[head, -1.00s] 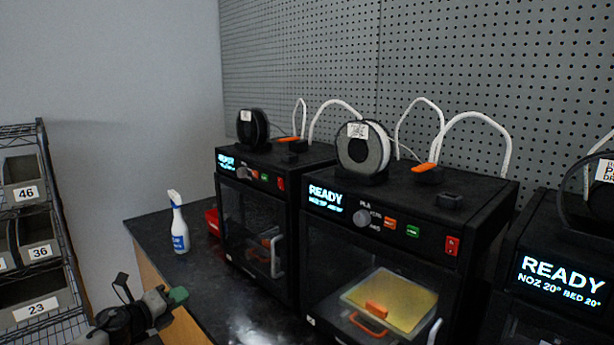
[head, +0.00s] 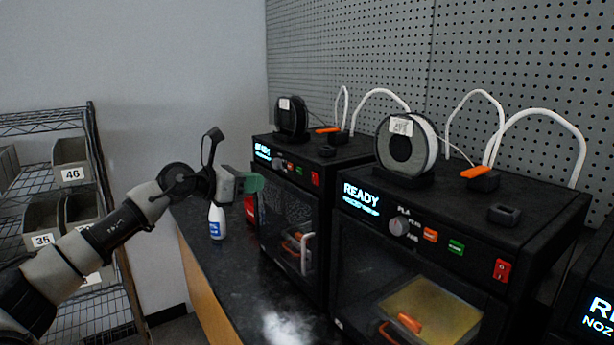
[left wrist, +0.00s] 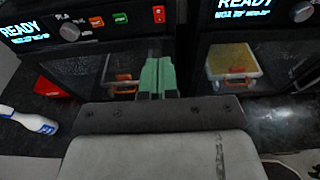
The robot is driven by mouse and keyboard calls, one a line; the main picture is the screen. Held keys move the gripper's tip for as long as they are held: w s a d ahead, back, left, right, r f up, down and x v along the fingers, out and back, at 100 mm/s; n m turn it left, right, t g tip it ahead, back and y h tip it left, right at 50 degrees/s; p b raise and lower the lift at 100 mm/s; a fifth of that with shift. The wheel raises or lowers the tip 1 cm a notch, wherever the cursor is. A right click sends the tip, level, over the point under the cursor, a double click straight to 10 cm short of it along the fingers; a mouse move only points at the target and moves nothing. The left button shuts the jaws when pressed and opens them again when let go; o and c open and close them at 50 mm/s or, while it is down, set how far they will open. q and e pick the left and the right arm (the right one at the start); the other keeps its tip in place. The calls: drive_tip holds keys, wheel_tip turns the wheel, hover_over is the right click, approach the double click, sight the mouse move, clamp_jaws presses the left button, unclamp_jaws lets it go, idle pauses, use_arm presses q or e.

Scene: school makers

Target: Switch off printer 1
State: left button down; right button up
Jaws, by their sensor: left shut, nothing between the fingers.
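Three black printers stand in a row: a far-left printer (head: 345,152), a middle one (head: 545,235) and a partly cut-off right one (head: 565,330). I cannot read which is printer 1. The far-left printer shows a lit screen (head: 271,149) and a red switch (head: 315,178); this switch also shows in the left wrist view (left wrist: 158,14). The middle printer shows READY and its own red switch (head: 502,270). My left gripper (head: 254,184), with green fingertips, is shut and empty before the far-left printer, covering part of its front. In the left wrist view its fingertips (left wrist: 157,76) sit below the switch. My right gripper is out of view.
A white and blue spray bottle (head: 216,222) and a red item (head: 250,210) stand left of the printers on the dark counter (head: 250,285). A wire shelf with bins (head: 72,172) is at far left. White tubes and spools rise above the printers.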

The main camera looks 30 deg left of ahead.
sight(314, 175)
use_arm(q)
drive_tip(key=p+x, duration=0.2)
drive_tip(key=x, duration=0.2)
drive_tip(key=p+x, duration=0.2)
drive_tip(key=x, duration=0.2)
drive_tip(key=r+p+x, duration=0.1)
drive_tip(key=p+x, duration=0.1)
drive_tip(key=x, duration=0.2)
drive_tip(key=shift+w+d, duration=0.2)
drive_tip(key=shift+w, duration=0.2)
drive_tip(key=shift+w+d, duration=0.2)
drive_tip(key=shift+w, duration=0.25)
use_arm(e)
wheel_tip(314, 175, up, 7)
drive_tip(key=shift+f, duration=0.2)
use_arm(q)
drive_tip(key=shift+p, duration=0.3)
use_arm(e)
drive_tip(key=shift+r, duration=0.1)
